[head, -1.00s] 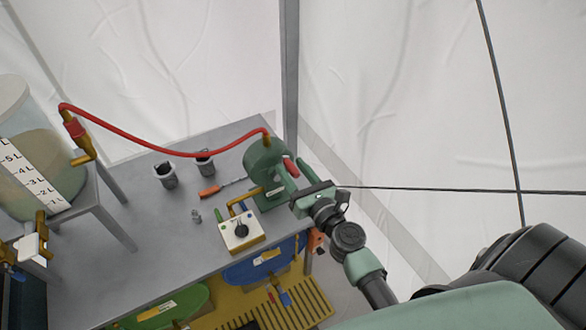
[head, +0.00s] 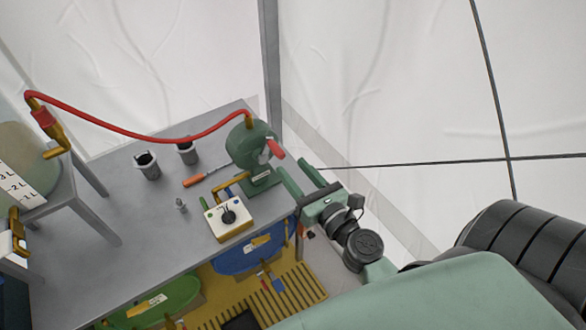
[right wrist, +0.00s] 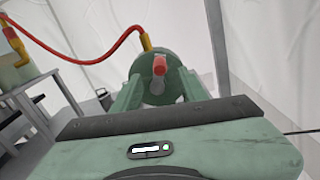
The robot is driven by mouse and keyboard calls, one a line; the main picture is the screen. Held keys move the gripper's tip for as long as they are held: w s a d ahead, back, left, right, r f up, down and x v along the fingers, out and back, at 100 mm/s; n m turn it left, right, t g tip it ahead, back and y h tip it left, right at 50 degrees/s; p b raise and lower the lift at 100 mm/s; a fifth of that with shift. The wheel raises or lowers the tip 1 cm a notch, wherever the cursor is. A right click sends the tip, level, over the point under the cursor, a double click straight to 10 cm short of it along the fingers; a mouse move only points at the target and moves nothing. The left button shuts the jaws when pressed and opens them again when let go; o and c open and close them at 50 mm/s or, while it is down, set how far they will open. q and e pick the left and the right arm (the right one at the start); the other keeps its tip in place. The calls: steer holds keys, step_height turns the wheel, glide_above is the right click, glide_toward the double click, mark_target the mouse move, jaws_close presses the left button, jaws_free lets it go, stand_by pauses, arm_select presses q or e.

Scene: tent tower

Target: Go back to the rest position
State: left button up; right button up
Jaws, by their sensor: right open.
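My right gripper (head: 300,180) is open and empty. It is at the right edge of the grey table, just right of the green pump (head: 250,150) with its red handle (head: 276,149). In the right wrist view the pump (right wrist: 152,68) and its red handle (right wrist: 160,66) show between and beyond the two green fingers (right wrist: 158,95). The fingers look apart from the handle. My left gripper is not in view.
The table (head: 110,200) holds a control box (head: 229,218), two dark cups (head: 147,166), a screwdriver (head: 195,181) and a small grey part (head: 181,205). A red hose (head: 130,132) runs from the tank (head: 25,165) to the pump. Blue (head: 238,262) and green (head: 165,298) bins sit below.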

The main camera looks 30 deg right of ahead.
steer(key=shift+f, duration=0.1)
steer(key=s+a+f+n+g, duration=0.25)
steer(key=f+n, duration=0.35)
steer(key=f, duration=0.5)
steer(key=s+a+f+n+g+y, duration=0.1)
steer(key=s+f+n+g, duration=0.4)
steer(key=f, duration=0.6)
steer(key=s+a+f+n+g, duration=0.1)
steer(key=s+a+f+n, duration=0.1)
steer(key=f+n, duration=0.7)
steer(key=s+d+f+n+g, duration=0.1)
steer(key=s+f+n+g, duration=0.3)
steer(key=s+f+n, duration=0.6)
steer(key=s+d+f+n+g+h, duration=0.1)
steer(key=s+f+n+g, duration=0.3)
steer(key=s+f+n, duration=0.5)
steer(key=s+d+f, duration=0.1)
steer(key=s+f, duration=0.2)
steer(key=s, duration=0.5)
steer(key=shift+s+d+n+h, duration=0.25)
steer(key=shift+d+n+h, duration=0.05)
steer(key=shift+n, duration=0.1)
steer(key=shift+g, duration=0.25)
